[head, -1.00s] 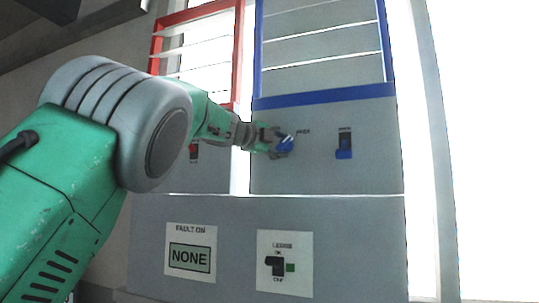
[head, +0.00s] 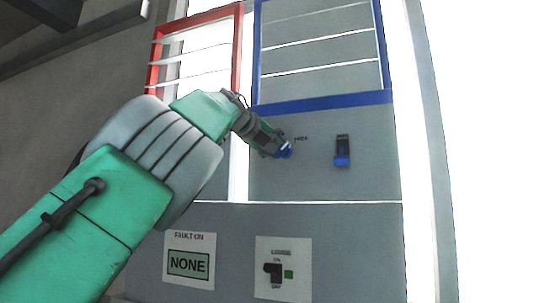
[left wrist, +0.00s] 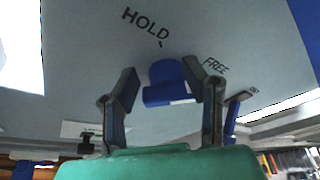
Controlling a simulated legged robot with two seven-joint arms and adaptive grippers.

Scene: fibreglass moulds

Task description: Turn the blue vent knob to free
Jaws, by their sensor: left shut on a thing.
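The blue vent knob (head: 285,152) is on the grey panel under the blue-framed louvres. In the left wrist view the knob (left wrist: 168,80) lies between the two dark fingers, with the word HOLD above it and FREE to its right. My left gripper (head: 277,147) is shut on the knob, reaching it from the upper left; its fingers also show in the left wrist view (left wrist: 170,88). They hide part of the knob in the head view. I cannot tell exactly which label the knob points to. My right gripper is not in view.
A blue switch (head: 342,152) is on the same panel, right of the knob. Below are a FAULT ON sign reading NONE (head: 189,263) and a card with a black handle (head: 273,272). Red-framed louvres (head: 238,45) stand at the left.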

